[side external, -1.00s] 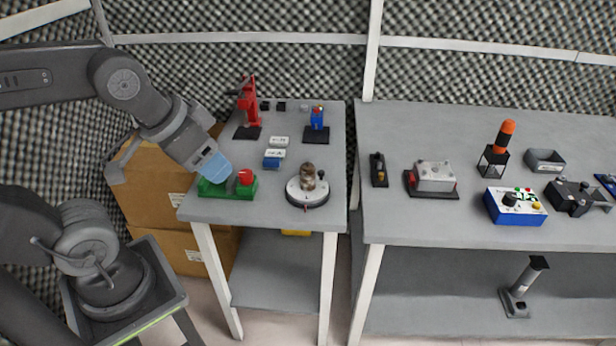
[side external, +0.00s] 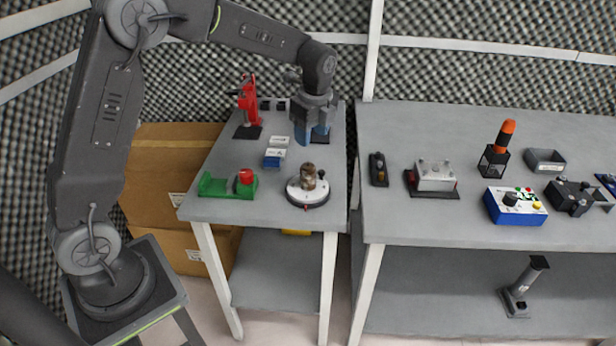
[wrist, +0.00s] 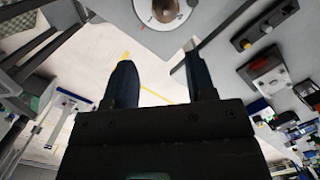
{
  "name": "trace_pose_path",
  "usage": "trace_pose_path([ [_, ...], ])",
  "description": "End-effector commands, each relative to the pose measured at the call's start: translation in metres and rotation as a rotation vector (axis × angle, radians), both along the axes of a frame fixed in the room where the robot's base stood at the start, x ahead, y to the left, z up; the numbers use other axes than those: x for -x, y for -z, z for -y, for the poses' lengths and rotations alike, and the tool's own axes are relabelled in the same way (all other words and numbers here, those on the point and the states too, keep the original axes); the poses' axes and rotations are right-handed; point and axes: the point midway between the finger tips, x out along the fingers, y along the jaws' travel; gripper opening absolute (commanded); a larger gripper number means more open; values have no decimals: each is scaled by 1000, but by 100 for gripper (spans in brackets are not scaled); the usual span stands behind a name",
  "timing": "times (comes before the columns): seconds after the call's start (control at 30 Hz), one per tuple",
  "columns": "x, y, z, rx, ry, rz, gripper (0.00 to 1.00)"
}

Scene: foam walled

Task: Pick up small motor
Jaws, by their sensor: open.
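A small brown, rounded piece (side external: 308,177), possibly the small motor, stands on a white round dial base (side external: 309,197) at the front right of the small table. Its top also shows at the upper edge of the wrist view (wrist: 168,8), cut off by the frame. My gripper (side external: 303,142) hangs above the table behind the dial, fingers down. In the wrist view its two fingers (wrist: 163,82) are apart with nothing between them, only floor behind.
A green fixture with a red knob (side external: 228,187) lies at the front left. Blue and white blocks (side external: 275,157) sit mid-table, and a red press (side external: 248,107) stands behind. The right table (side external: 390,220) holds several devices beyond a narrow gap.

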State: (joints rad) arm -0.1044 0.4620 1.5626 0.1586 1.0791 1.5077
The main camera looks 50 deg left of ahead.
Motion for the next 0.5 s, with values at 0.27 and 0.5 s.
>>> trace_pose_path([
  [0.27,-13,31,-8,-9,96,-46,51],
  [0.5,-12,77,-15,-7,92,-47,51],
])
